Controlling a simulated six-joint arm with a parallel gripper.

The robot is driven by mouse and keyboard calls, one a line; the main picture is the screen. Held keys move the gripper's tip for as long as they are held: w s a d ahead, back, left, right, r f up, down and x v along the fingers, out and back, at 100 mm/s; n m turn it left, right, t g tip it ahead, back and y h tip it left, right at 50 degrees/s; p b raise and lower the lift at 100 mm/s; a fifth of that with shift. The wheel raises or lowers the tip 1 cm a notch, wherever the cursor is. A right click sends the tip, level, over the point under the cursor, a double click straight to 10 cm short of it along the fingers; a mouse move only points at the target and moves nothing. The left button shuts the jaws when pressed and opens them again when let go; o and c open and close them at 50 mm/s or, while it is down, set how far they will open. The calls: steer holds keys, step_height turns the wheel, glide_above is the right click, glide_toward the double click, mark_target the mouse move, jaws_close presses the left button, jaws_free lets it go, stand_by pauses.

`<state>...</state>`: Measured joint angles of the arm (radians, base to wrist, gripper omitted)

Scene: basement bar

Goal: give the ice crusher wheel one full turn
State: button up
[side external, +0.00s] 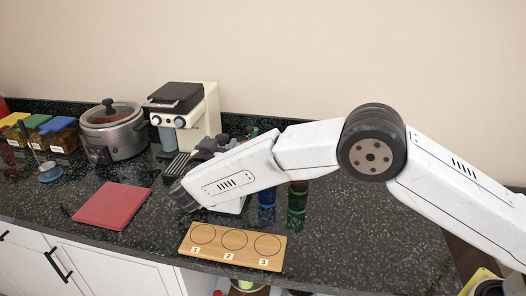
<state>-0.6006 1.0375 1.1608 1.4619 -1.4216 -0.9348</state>
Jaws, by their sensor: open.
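My white arm reaches in from the right in the side external view, across the middle of the counter. Its near section ends in a dark tip above the counter, to the right of the red board. I cannot make out my gripper's fingers or the gap between them. A pale base (233,206) shows just below the arm, and dark grey parts (222,141) show just above it. These may belong to the ice crusher, but the arm covers what lies between. I cannot make out the wheel or how it is turned. Whether anything touches it is hidden.
A red board (112,206) and a wooden board with three numbered circles (230,262) lie near the counter's front edge. A coffee machine (205,112) and a slow cooker (112,136) stand behind. Blue (266,195) and green (297,200) glasses stand under the arm.

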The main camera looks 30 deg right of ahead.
steer(key=shift+x, duration=1.45)
jaws_close()
